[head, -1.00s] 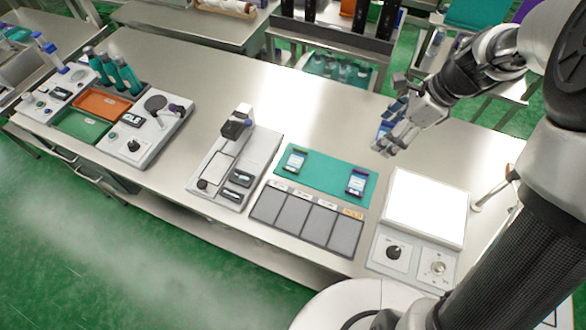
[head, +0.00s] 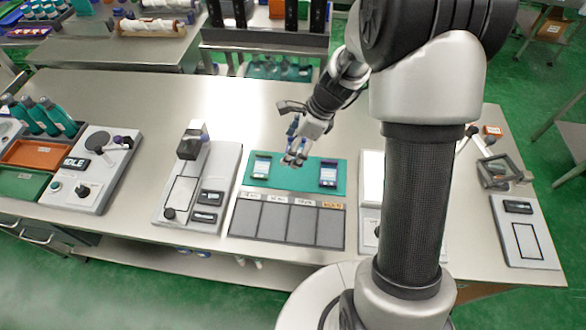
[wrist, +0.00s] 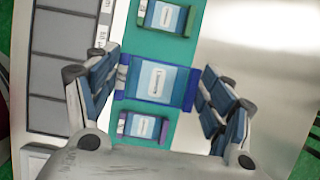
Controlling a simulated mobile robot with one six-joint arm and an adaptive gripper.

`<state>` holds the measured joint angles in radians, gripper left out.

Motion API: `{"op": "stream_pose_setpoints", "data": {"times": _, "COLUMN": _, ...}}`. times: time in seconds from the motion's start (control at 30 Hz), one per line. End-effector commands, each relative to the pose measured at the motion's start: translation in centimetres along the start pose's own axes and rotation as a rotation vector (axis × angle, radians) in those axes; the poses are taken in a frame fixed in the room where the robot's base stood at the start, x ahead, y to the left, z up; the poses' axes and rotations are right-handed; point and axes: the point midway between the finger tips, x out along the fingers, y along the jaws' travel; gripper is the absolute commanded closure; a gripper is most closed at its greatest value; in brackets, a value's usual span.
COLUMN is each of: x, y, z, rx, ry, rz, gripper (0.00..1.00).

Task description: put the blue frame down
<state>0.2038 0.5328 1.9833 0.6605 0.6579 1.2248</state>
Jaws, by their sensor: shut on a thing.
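The blue frame (wrist: 188,92), with a pale blue and white labelled piece showing inside it, sits between the fingers of my gripper (wrist: 160,78) in the wrist view. It looks larger than the frames behind it, so it appears held above the green mat (wrist: 205,45). In the head view my gripper (head: 296,156) is over the back edge of the mat (head: 293,178), between two other frames; the blue frame is hard to make out there. A greenish frame (head: 261,166) lies on the left of the mat and a purple one (head: 328,174) on the right.
A grey tray of several labelled slots (head: 274,220) lies in front of the mat. A sleeve device (head: 205,185) stands to the left. A white panel (head: 371,180) is right of the mat, partly behind my arm. The mat's middle is free.

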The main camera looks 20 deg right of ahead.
Motion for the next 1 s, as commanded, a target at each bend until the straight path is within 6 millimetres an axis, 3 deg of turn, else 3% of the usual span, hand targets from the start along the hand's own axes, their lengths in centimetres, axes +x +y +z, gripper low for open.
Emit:
{"op": "stream_pose_setpoints", "data": {"times": 0.03, "x": 1.6, "y": 0.1, "z": -0.7, "rx": 0.001, "ry": 0.0, "rz": 0.002, "gripper": 0.51}}
{"op": "stream_pose_setpoints", "data": {"times": 0.1, "x": 2.8, "y": 0.1, "z": -1.1, "rx": 0.001, "ry": 0.0, "rz": 0.002, "gripper": 0.51}}
{"op": "stream_pose_setpoints", "data": {"times": 0.37, "x": 4.5, "y": 0.0, "z": -1.9, "rx": -0.001, "ry": 0.0, "rz": 0.001, "gripper": 0.51}}
{"op": "stream_pose_setpoints", "data": {"times": 0.6, "x": 7.8, "y": 0.1, "z": -3.2, "rx": 0.001, "ry": 0.0, "rz": 0.002, "gripper": 0.51}}
{"op": "stream_pose_setpoints", "data": {"times": 1.0, "x": 8.2, "y": 0.0, "z": -3.4, "rx": -0.001, "ry": 0.0, "rz": -0.001, "gripper": 0.51}}
